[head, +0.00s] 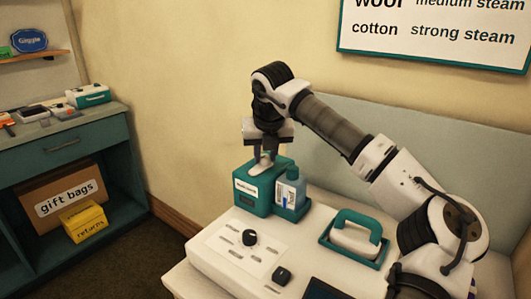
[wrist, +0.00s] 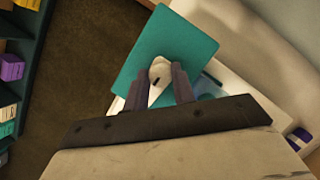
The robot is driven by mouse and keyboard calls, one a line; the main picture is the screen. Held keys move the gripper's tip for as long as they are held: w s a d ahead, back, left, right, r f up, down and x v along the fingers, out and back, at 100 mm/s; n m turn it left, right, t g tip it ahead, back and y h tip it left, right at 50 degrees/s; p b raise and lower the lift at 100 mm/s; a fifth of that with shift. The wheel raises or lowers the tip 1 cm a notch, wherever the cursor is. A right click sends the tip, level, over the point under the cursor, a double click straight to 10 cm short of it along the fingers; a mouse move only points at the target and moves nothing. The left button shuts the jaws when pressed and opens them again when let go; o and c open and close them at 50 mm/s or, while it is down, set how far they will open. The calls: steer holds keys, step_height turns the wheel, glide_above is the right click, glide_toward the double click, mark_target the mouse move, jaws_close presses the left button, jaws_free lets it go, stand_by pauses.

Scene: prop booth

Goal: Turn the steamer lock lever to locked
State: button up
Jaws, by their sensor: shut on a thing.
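A teal box (head: 250,197) with a small white label stands at the back of the white console. A small white lever with a rounded end sits on its top; it shows in the wrist view (wrist: 159,67) against the teal top (wrist: 181,45). My gripper (head: 266,155) points down over the box, and its two dark fingers (wrist: 166,84) are shut on the lever. The label is too small to read, and I cannot tell which position the lever marks.
A bottle (head: 291,190) stands close to the box's right side. A white iron-like thing with a teal handle (head: 357,219) sits on a teal tray at right. The console (head: 220,265) has a black knob (head: 250,238) and a black switch (head: 282,275) in front. A teal shelf unit (head: 75,150) stands at left.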

steer(key=n+y+p, duration=0.1)
steer(key=n, duration=0.3)
steer(key=shift+d+r+n+y+p, duration=0.2)
steer(key=shift+n+y+p, duration=0.1)
steer(key=shift+y+p, duration=0.1)
steer(key=n+g+p, duration=0.1)
steer(key=n, duration=0.1)
steer(key=n+y+p, duration=0.1)
steer(key=n+p, duration=0.1)
steer(key=shift+w+n+g, duration=0.15)
steer(key=shift+n+g, duration=0.15)
steer(key=shift+g, duration=0.1)
steer(key=n+p, duration=0.1)
steer(key=n, duration=0.1)
steer(key=n+g+y+p, duration=0.1)
steer(key=n+p, duration=0.1)
steer(key=shift+w+g, duration=0.1)
steer(key=shift+g, duration=0.2)
steer(key=shift+w+f+n+g+p, duration=0.1)
steer(key=shift+n+g+p, duration=0.5)
steer(key=shift+n, duration=0.6)
steer(key=shift+n+g+p, duration=0.3)
steer(key=shift+n+p, duration=0.45)
steer(key=shift+n, duration=0.45)
steer(key=o, duration=1)
steer(key=shift+d, duration=0.1)
